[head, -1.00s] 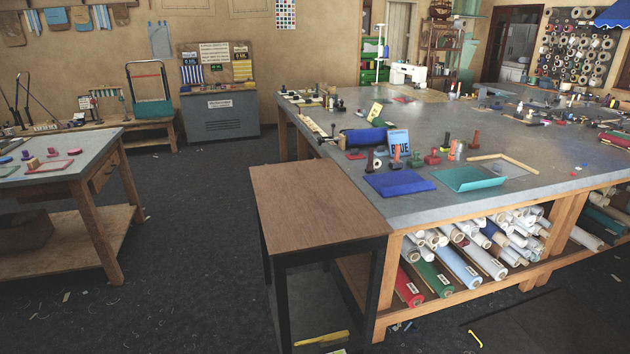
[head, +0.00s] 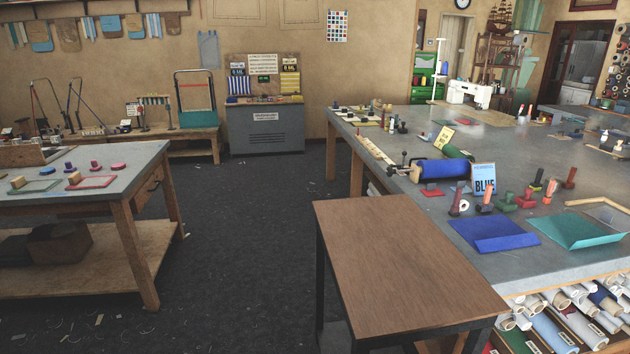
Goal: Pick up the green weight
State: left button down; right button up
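A small dark green weight (head: 506,203) with a knob-like top stands on the large grey worktable (head: 502,149), at the right of the head view. It is in a cluster of similar upright pieces, with a red one (head: 525,199) just right of it and an orange-red one (head: 486,198) just left. The blue sign card (head: 484,178) stands behind it to the left. Neither of my grippers is in view.
A brown side table (head: 400,262) stands against the worktable's near end. Blue (head: 493,233) and teal (head: 568,229) sheets lie in front of the weights. Another workbench (head: 112,184) is at left. Dark open floor (head: 250,240) lies between.

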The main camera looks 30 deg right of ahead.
aim_at(507, 205)
jog(key=i, duration=3.05)
jog(key=z, duration=3.65)
jog(key=i, duration=0.45)
